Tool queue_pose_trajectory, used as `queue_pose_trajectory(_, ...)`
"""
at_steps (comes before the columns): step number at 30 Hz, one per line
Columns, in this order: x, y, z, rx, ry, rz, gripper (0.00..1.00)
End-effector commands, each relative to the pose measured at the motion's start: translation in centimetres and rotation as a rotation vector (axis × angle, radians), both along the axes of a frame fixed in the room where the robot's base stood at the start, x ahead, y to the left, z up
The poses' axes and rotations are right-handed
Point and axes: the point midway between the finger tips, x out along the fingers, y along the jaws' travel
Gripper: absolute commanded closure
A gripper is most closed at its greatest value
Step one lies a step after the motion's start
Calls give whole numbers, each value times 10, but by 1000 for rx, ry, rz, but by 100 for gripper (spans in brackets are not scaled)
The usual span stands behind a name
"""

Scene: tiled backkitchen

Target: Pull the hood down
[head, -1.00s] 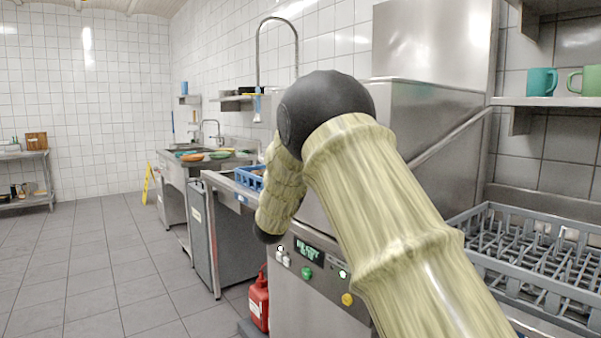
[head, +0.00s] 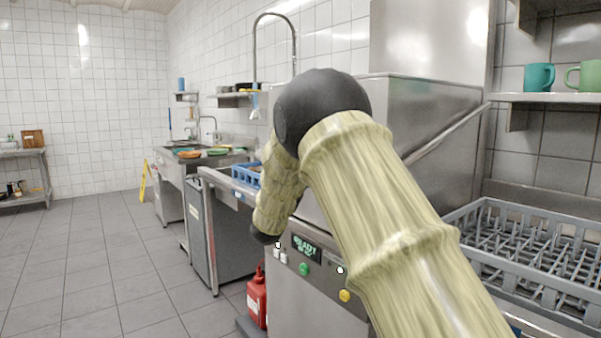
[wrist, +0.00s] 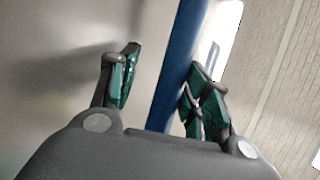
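The hood (head: 430,115) is the steel box of the dishwasher on the right in the head view. A slanted steel bar (head: 452,131) runs along its side. My arm covers much of its front, and its lower edge is largely hidden, so I cannot tell how high it stands. In the wrist view, my gripper (wrist: 160,65) is open, with its two green-padded fingers on either side of a blue bar (wrist: 178,68). A gap shows on the left finger's side; the right finger is close to the bar, and contact is unclear. My gripper is hidden in the head view.
The dishwasher's control panel (head: 318,268) shows a lit "READY" display. A grey dish rack (head: 470,215) stands at the right below a shelf (head: 545,97) with mugs. The left floor is open.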

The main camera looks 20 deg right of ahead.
Motion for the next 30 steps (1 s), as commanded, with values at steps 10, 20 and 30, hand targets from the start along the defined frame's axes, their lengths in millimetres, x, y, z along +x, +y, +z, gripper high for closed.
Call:
queue_pose_trajectory(10, -32, 33, -30, 1, 4, 1, 53)
queue_pose_trajectory(20, -60, 64, -56, 1, 3, 0, 53)
queue_pose_trajectory(30, -68, 72, -62, 2, 3, 0, 53)
